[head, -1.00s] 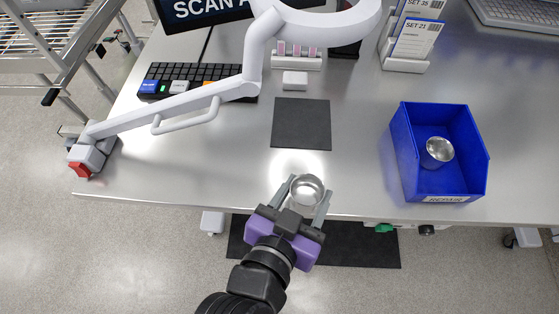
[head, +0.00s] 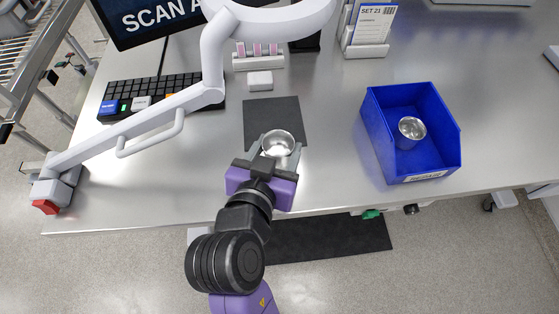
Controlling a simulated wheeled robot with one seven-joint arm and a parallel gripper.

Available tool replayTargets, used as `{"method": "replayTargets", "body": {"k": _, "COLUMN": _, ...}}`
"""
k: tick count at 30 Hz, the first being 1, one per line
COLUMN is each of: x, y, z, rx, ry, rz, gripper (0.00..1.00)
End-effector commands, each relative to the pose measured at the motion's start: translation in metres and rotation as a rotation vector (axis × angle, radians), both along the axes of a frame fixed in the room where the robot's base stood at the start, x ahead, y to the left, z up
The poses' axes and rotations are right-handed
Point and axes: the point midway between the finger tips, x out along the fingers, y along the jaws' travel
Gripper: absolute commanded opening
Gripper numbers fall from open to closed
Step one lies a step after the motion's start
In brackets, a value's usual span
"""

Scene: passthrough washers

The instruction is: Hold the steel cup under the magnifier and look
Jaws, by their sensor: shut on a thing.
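My gripper (head: 274,149) is shut on a shiny steel cup (head: 279,142), with a finger on either side of it. The cup's open mouth faces up toward the camera. In the picture the cup overlaps the lower part of a dark square mat (head: 272,113); I cannot tell its height above the table. The magnifier (head: 268,22) is a white ring head on a white jointed arm, at the top of the view, beyond the mat. Its ring is cut off by the top edge. Another steel cup (head: 411,130) stands inside the blue bin (head: 378,146) at the right.
The white magnifier arm (head: 135,127) crosses the left of the steel table (head: 330,160) from a clamp at the edge. A black keyboard (head: 150,95), a small white block (head: 260,80), a pink-topped rack (head: 258,58) and a card holder (head: 367,45) stand behind. The table between mat and bin is clear.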

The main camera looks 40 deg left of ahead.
Motion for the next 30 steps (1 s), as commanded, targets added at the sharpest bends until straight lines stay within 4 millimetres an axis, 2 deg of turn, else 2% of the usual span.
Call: {"method": "replayTargets", "body": {"k": 30, "x": 0.069, "y": 0.081, "z": 0.0, "rx": 0.002, "ry": -0.001, "rz": 0.0, "gripper": 0.13}}
